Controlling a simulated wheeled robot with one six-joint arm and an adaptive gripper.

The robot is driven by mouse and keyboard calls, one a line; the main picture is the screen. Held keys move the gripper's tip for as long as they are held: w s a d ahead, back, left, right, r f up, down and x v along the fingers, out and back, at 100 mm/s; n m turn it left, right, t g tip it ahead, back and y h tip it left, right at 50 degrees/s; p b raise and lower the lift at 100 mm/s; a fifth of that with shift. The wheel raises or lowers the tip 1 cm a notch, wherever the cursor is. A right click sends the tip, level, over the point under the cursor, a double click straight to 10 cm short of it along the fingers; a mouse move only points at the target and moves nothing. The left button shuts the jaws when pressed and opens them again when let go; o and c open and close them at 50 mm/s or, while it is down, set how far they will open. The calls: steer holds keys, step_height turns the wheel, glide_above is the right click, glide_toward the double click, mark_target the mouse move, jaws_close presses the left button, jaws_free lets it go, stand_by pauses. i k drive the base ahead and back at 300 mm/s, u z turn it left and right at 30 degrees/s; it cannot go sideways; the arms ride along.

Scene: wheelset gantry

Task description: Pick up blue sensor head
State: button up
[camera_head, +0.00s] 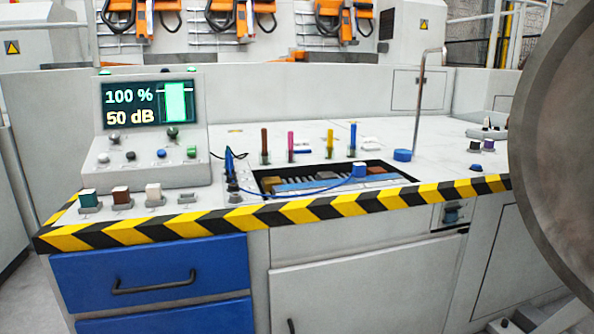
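Several blue items lie on the white workbench (440,140), and I cannot tell for certain which is the blue sensor head. A small white-and-blue piece (359,169) sits at the right part of the recessed tray (408,178), with a thin blue cable running left from it to a dark stand (232,178). A short blue cylinder (402,155) lies on the bench just behind the tray's right end. A smaller blue piece (476,167) sits near the front edge further right. My gripper is not in view.
A console (150,130) reading 100 % and 50 dB stands at left, with several coloured blocks before it. Upright coloured sticks stand behind the tray. A bent metal post (418,105) rises behind the blue cylinder. A large grey disc (560,150) blocks the right side.

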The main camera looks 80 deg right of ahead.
mark_target(359, 171)
steer(key=u, duration=0.15)
steer(key=k, duration=1.15)
steer(key=z, duration=1.65)
steer(key=i, duration=0.45)
steer(key=z, duration=0.05)
